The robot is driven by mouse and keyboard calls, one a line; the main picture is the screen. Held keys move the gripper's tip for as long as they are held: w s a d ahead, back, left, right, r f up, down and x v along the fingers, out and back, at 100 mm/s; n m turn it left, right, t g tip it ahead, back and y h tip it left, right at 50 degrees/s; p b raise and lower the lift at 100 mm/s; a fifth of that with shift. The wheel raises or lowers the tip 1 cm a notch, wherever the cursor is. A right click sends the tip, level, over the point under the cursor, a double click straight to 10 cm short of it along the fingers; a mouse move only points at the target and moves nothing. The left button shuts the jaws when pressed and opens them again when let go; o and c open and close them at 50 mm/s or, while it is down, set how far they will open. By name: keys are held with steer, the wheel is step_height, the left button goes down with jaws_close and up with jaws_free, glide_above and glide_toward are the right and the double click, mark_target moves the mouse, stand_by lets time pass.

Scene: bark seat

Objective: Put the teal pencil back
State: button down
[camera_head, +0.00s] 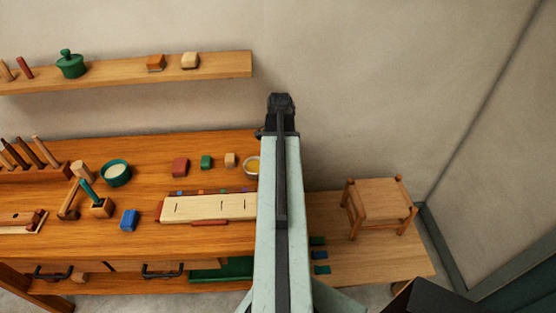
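A teal stick (89,191), which looks like the teal pencil, leans to the left with its lower end in a small wooden block holder (102,208) on the workbench (142,200). My gripper (281,98) is at the far end of my raised arm, in front of the bare wall and to the right of the shelf. It is well apart from the teal stick. I see the gripper from behind, so its fingers are hidden and I cannot tell whether it is open or holds anything.
A blue block (129,220), a green bowl (116,173) and a mallet-like wooden tool (68,201) stand close around the holder. A rack (30,172) holds several upright tools. A pale slotted board (208,207) lies to the right. A wall shelf (190,72) hangs above; a stool (378,205) stands right.

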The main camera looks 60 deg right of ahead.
steer(key=shift+f+b, duration=0.3)
steer(key=c, duration=1.3)
jaws_free()
step_height(320, 180, up, 8)
steer(key=p, duration=0.8)
